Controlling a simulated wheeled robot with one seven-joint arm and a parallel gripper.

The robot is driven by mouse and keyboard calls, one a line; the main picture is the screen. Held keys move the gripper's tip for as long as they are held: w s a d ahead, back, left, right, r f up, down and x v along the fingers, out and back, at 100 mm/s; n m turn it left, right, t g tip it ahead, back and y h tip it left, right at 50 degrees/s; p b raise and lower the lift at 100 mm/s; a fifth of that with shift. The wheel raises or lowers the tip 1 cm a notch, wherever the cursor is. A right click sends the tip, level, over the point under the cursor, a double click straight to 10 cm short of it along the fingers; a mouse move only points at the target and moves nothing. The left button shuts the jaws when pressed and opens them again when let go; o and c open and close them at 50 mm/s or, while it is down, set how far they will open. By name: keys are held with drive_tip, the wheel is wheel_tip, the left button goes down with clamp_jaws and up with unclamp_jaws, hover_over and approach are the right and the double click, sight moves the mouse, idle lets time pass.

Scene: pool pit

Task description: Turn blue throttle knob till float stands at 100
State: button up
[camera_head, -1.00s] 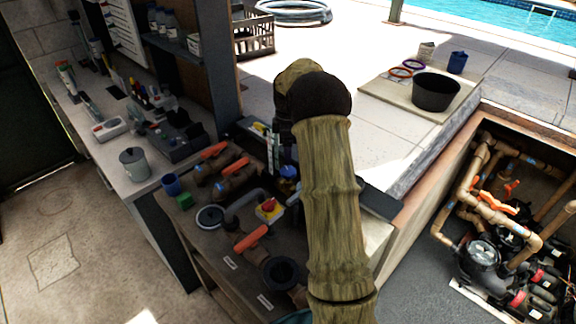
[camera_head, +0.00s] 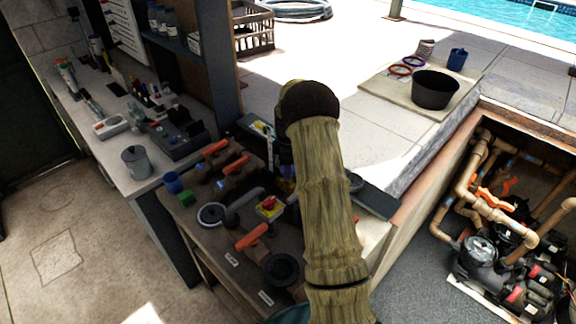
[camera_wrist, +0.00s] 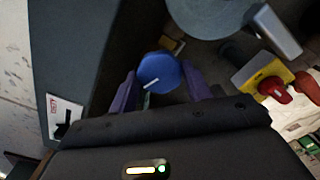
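The blue throttle knob (camera_wrist: 158,72) shows in the wrist view as a round faceted cap with a pale line on its face. My gripper (camera_wrist: 159,80) has its two purple fingers on either side of the knob. Dark gaps show between the fingers and the knob, so it looks open around it. Whether the fingertips reach down to the knob's height is hard to tell. In the head view my arm covers the gripper and most of the knob's surroundings. The float and its scale cannot be read in either view.
The bench holds a red-and-yellow switch (camera_head: 269,206), also in the wrist view (camera_wrist: 275,85), and orange-handled valves (camera_head: 251,238). A blue cup (camera_head: 172,182) and green block (camera_head: 187,199) stand at its left. A black tub (camera_head: 435,89) sits on the deck behind; a pipe pit lies right.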

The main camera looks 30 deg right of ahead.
drive_tip(key=shift+c, duration=1.4)
